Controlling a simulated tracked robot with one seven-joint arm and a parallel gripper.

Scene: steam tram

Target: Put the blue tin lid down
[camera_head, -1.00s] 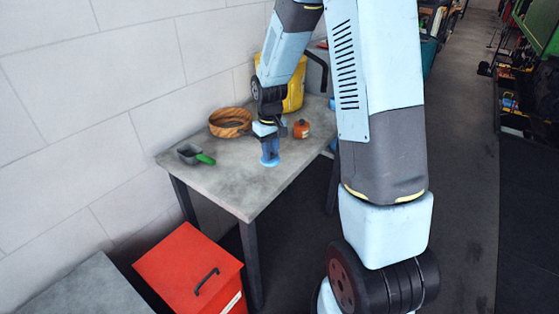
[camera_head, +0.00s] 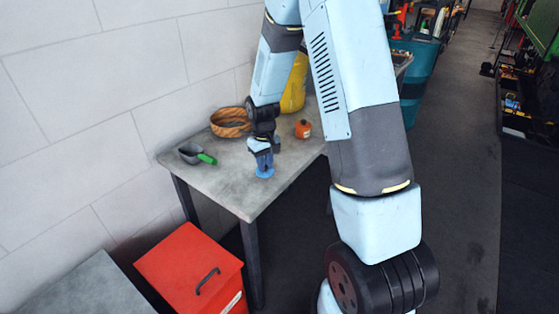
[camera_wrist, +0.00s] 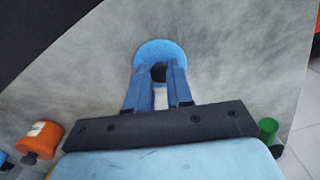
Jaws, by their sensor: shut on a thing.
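The blue tin lid (camera_wrist: 158,50) is a flat round disc with a dark knob in its middle. My gripper (camera_wrist: 160,75) is shut on the lid, with its two blue fingers at the knob in the wrist view. In the head view my gripper (camera_head: 264,162) points down at the table, and the lid (camera_head: 265,174) shows as a blue rim under the fingertips. The lid is over the grey table (camera_head: 230,195), near its front edge. I cannot tell whether it touches the top.
A green-handled scoop (camera_head: 190,153) lies to the left. A wooden ring-like bowl (camera_head: 229,123) stands behind. An orange pot (camera_head: 303,129) is to the right, with a yellow container (camera_head: 294,88) at the back. A red box (camera_head: 190,268) stands below the table's front.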

